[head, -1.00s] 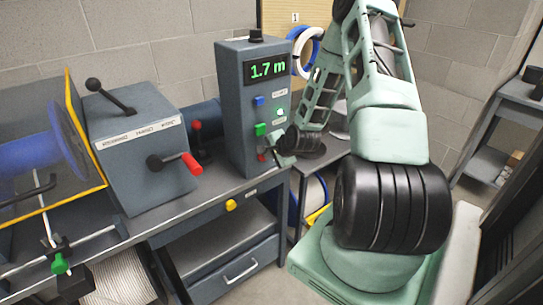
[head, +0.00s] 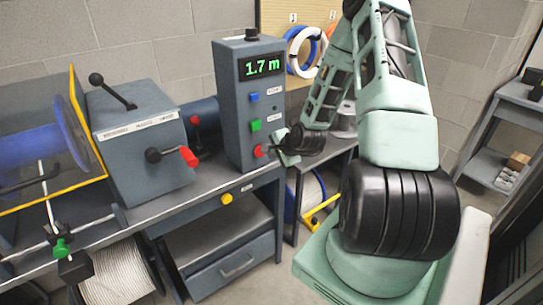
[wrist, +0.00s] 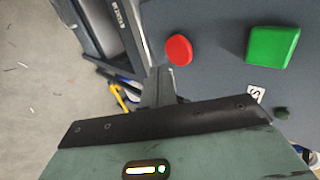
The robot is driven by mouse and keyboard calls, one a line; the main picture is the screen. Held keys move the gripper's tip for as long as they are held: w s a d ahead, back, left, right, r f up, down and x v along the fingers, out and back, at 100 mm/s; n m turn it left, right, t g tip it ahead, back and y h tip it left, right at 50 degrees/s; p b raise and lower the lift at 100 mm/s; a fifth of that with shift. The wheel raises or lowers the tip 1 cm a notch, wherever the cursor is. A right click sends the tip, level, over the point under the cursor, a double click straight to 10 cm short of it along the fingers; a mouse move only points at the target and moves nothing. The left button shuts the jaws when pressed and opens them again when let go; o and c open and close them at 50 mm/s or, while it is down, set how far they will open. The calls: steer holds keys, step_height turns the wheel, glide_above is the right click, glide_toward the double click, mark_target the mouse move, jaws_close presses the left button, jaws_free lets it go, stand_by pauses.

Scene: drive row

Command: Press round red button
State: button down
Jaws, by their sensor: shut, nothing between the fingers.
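The round red button (head: 258,151) sits low on the front of the grey control box (head: 233,120), below a square green button (head: 255,126). In the wrist view the red button (wrist: 179,50) is in full view, beyond the dark edge of my gripper (wrist: 165,122), with the green button (wrist: 272,47) to its right. My gripper (head: 275,153) is shut and empty, just right of the red button in the head view. A small gap seems to lie between them; contact is not visible.
The box's display (head: 262,66) reads 1.7 m, with a blue button (head: 254,97) under it. A yellow knob (head: 227,198) is on the bench front. Cable coils (head: 300,50) hang behind.

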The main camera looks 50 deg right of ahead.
steer(key=v, duration=0.8)
steer(key=shift+b, duration=0.3)
steer(key=shift+s, duration=0.1)
steer(key=a+r+n+g+y, duration=0.25)
steer(key=a+n, duration=0.55)
steer(key=a, duration=0.5)
steer(key=a+r+n+g+y, duration=0.1)
steer(key=a+r+n+g, duration=0.2)
steer(key=a+n, duration=0.75)
steer(key=s+a+r+n+g, duration=0.1)
steer(key=s+a+r+n, duration=0.2)
steer(key=s+a, duration=0.6)
steer(key=s+a+r+n+g, duration=0.2)
steer(key=s+a+r+n, duration=0.2)
steer(key=s+a+n, duration=0.3)
steer(key=s+a+h, duration=0.1)
steer(key=s+a, duration=0.1)
steer(key=a, duration=0.1)
steer(key=shift+s, duration=0.25)
